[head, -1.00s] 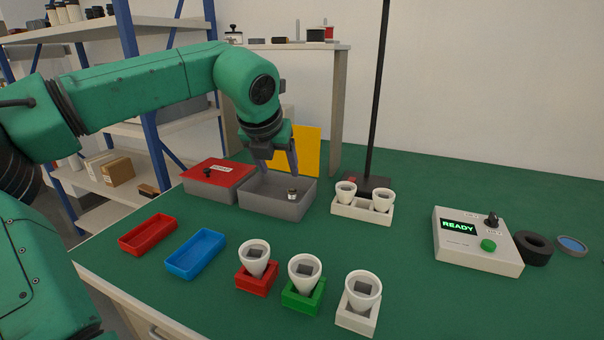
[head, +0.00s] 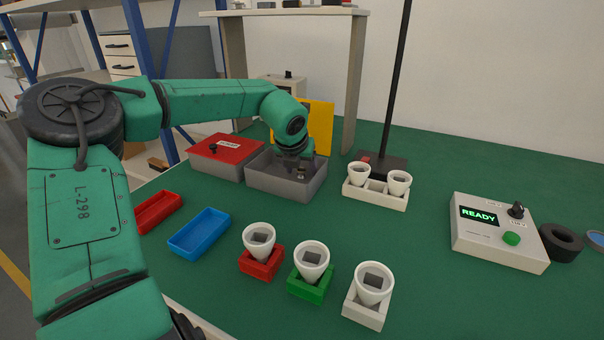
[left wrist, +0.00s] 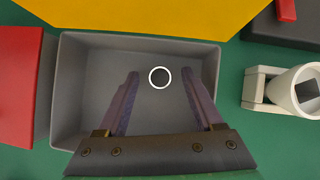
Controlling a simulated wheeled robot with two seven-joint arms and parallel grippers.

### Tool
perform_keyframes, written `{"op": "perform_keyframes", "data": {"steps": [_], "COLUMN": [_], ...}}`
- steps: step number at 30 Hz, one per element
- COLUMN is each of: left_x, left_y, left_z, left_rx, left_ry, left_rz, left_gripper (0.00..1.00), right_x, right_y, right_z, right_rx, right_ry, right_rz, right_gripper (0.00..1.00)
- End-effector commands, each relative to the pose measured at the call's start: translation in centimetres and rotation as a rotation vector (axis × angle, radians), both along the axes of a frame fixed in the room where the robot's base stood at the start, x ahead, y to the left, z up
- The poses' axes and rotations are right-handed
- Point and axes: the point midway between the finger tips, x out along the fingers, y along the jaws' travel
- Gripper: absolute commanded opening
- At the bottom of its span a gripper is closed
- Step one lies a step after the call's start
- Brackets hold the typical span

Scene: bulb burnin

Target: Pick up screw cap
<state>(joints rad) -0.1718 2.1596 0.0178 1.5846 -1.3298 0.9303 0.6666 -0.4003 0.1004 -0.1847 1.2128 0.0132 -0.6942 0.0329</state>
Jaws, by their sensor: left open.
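The screw cap (head: 302,174) is a small dark piece with a light rim in the grey bin (head: 262,178). In the left wrist view the cap (left wrist: 160,77) is a white ring with a dark centre, on the bin's floor (left wrist: 90,85). My left gripper (head: 293,167) points down into the bin. In the left wrist view its two fingers (left wrist: 160,78) are open, with the cap in the gap between their tips. I cannot tell how far above the cap the tips are. My right gripper is not in view.
A red-lidded box (head: 228,148) adjoins the bin on the left, and a yellow panel (head: 319,125) stands behind it. A white holder (head: 374,197) with two cups is to the right. Red, green and white cup stands and a blue tray (head: 200,233) are in front.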

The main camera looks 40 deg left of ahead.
Motion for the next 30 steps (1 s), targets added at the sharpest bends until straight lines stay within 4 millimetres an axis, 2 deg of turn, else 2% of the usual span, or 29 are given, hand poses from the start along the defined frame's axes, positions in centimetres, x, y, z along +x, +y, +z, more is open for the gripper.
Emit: {"op": "perform_keyframes", "data": {"steps": [5, 6, 11, 24, 30], "left_x": [0.1, 0.1, 0.1, 0.1, 0.1], "left_y": [0.0, 0.0, 0.0, 0.0, 0.0], "left_z": [0.0, 0.0, 0.0, 0.2, 2.4], "left_rx": [0.000, 0.000, 0.000, 0.001, 0.002], "left_ry": [-0.002, -0.002, -0.002, -0.001, -0.005], "left_rz": [-0.001, -0.001, -0.001, -0.001, -0.001], "left_gripper": [0.68, 0.61, 0.00, 0.00, 0.00], "right_x": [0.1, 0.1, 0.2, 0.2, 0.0], "right_y": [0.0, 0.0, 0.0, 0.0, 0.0], "right_z": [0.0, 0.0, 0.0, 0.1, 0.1], "right_rx": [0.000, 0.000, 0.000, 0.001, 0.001], "right_ry": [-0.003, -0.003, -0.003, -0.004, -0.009], "right_rz": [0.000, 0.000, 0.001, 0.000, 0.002], "right_gripper": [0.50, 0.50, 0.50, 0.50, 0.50]}}
